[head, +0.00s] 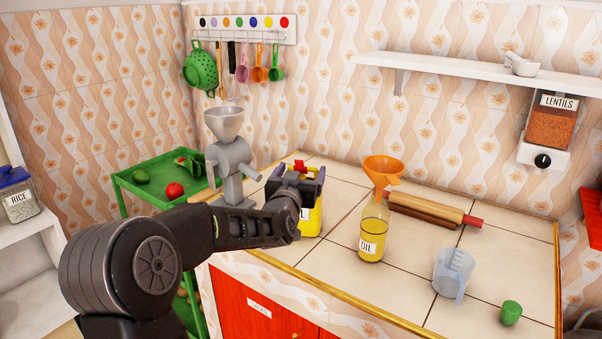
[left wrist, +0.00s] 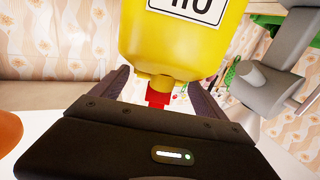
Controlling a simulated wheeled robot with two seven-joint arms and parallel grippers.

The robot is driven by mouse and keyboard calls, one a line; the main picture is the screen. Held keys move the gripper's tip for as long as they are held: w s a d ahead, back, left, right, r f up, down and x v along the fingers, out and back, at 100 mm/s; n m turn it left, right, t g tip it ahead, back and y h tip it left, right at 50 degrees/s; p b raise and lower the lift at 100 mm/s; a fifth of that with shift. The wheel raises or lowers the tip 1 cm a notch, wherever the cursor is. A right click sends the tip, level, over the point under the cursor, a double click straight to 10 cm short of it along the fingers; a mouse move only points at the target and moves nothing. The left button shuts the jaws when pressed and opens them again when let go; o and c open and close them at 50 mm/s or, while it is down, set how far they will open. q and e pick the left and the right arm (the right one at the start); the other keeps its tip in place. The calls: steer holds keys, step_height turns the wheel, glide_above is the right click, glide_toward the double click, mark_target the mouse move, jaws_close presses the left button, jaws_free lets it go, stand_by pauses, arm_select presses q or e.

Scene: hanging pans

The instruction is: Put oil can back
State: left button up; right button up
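The yellow oil can (head: 312,222) with a red cap (head: 300,166) stands upright on the tiled counter, partly hidden behind my left gripper (head: 298,183). In the left wrist view the can (left wrist: 180,45) appears upside down, with a white label, and its red cap (left wrist: 157,97) lies between the fingers. My left gripper (left wrist: 160,92) is open around the cap and neck, with gaps visible on both sides. My right gripper is not in view.
A grey grinder (head: 232,160) stands just left of the can. A glass oil bottle (head: 373,232) with an orange funnel (head: 383,169) stands to the right. Beyond are a rolling pin (head: 432,209), a measuring jug (head: 453,271) and a green object (head: 511,312). The counter's front middle is clear.

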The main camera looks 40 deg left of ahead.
arm_select(q)
steer(key=shift+o, duration=1.1)
steer(key=shift+r, duration=0.1)
steer(key=shift+r+p, duration=0.15)
steer(key=shift+p, duration=0.15)
steer(key=b+v, duration=0.2)
steer(key=v, duration=1)
steer(key=shift+s+a, duration=0.1)
